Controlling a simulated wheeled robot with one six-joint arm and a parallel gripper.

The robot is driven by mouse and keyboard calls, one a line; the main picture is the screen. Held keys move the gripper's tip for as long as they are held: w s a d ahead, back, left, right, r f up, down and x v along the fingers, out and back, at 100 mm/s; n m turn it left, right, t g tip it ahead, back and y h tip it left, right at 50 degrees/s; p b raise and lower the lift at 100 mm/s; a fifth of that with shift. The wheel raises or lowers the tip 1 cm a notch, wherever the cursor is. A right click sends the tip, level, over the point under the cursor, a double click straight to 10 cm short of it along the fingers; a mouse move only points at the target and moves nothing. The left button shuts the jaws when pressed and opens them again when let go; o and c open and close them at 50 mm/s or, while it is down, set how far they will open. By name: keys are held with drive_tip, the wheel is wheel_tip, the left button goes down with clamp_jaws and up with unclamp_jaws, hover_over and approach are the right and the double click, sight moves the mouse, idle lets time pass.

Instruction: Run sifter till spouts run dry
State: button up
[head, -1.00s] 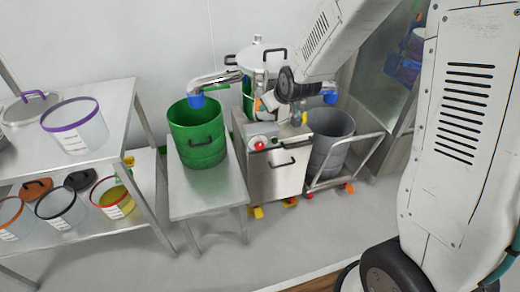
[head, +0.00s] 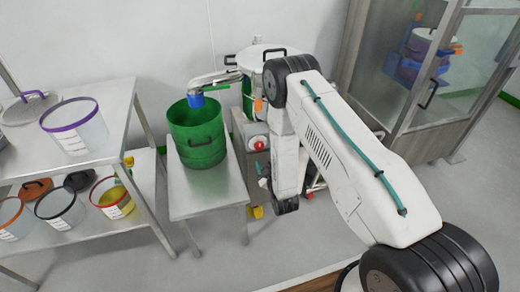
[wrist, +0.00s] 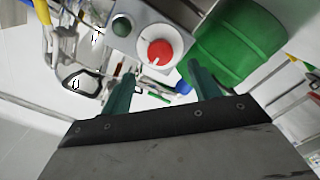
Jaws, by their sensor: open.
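The sifter (head: 262,55) stands against the back wall, with its left spout (head: 197,96) ending in a blue sleeve over a green drum (head: 197,140). Its control panel carries a red knob (wrist: 160,52) with a white mark and a dark green button (wrist: 121,25); the red knob also shows in the head view (head: 258,143). My gripper (wrist: 161,85) is open, its two teal fingers apart and pointing at the panel near the red knob, with nothing seen between them. In the head view my arm hides the right spout and most of the grey drum. Whether powder runs cannot be told.
A steel table (head: 208,196) holds the green drum. At left, a shelf rack (head: 112,115) carries a purple-rimmed tub (head: 75,128) and several other tubs. A glass-doored cabinet (head: 440,125) stands at right. The floor in front is clear.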

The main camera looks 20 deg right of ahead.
sight(260, 148)
drive_tip(key=w, duration=0.7)
drive_tip(key=shift+w+f, duration=0.1)
drive_tip(key=shift+w, duration=0.2)
drive_tip(key=shift+c, duration=0.3)
drive_tip(key=c, duration=0.9)
